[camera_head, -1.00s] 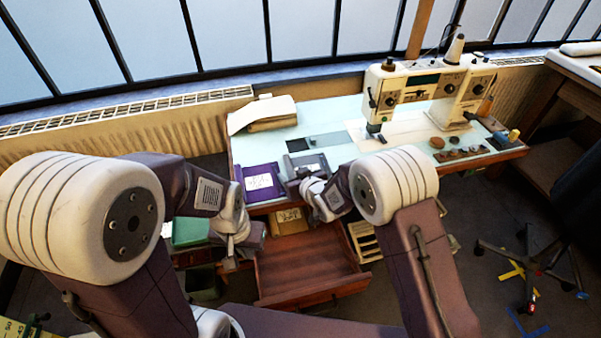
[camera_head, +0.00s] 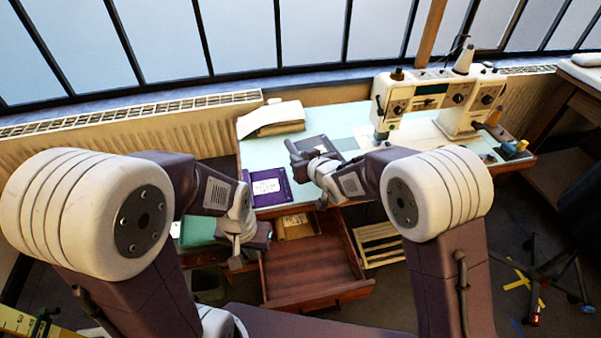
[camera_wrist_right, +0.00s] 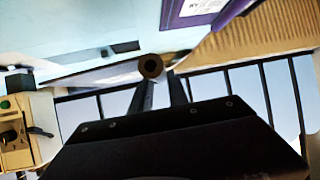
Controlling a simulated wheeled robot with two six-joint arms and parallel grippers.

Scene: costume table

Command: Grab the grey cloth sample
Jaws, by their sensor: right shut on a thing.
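A purple sample (camera_head: 265,187) with a white label lies on the pale blue table, left of the right gripper. A white sewing machine (camera_head: 437,94) stands to the right. An open wooden drawer (camera_head: 312,270) juts out in front.

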